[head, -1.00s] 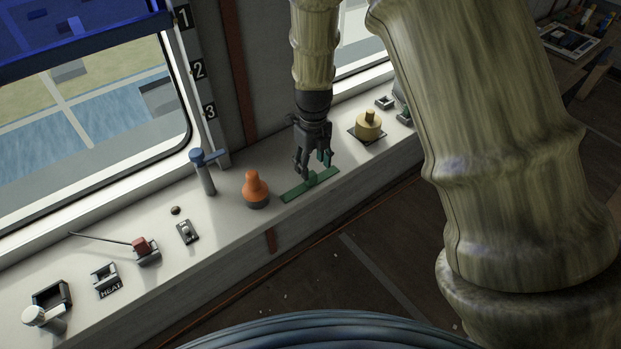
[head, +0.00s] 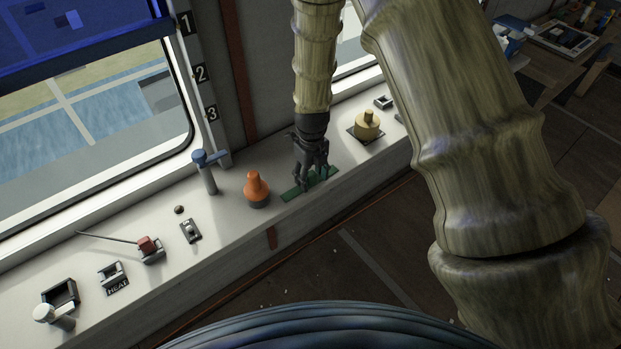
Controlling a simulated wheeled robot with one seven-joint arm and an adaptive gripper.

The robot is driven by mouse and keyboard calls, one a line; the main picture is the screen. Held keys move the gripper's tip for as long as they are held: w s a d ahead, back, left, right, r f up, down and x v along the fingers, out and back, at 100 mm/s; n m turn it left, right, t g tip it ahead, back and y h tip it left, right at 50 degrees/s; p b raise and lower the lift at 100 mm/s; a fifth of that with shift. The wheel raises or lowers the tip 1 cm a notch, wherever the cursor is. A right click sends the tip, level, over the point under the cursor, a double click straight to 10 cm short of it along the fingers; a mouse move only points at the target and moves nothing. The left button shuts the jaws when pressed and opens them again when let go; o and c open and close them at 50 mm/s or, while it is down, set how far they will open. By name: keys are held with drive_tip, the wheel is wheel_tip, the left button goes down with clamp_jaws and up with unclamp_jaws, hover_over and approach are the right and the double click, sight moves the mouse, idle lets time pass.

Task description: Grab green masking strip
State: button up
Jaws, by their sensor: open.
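The green masking strip (head: 292,194) lies flat on the white sill, between the orange knob and the yellow knob. I cannot tell whether the fingertips touch the strip.
An orange knob (head: 256,189) stands close to the left of the strip, with a blue-topped lever (head: 206,170) beyond it. A yellow knob (head: 367,125) is to the right. More switches sit along the sill (head: 222,225) at left. A window (head: 90,130) is behind.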

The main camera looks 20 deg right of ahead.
drive_tip(key=c, duration=0.9)
drive_tip(key=shift+c, duration=0.2)
drive_tip(key=shift+r, duration=0.1)
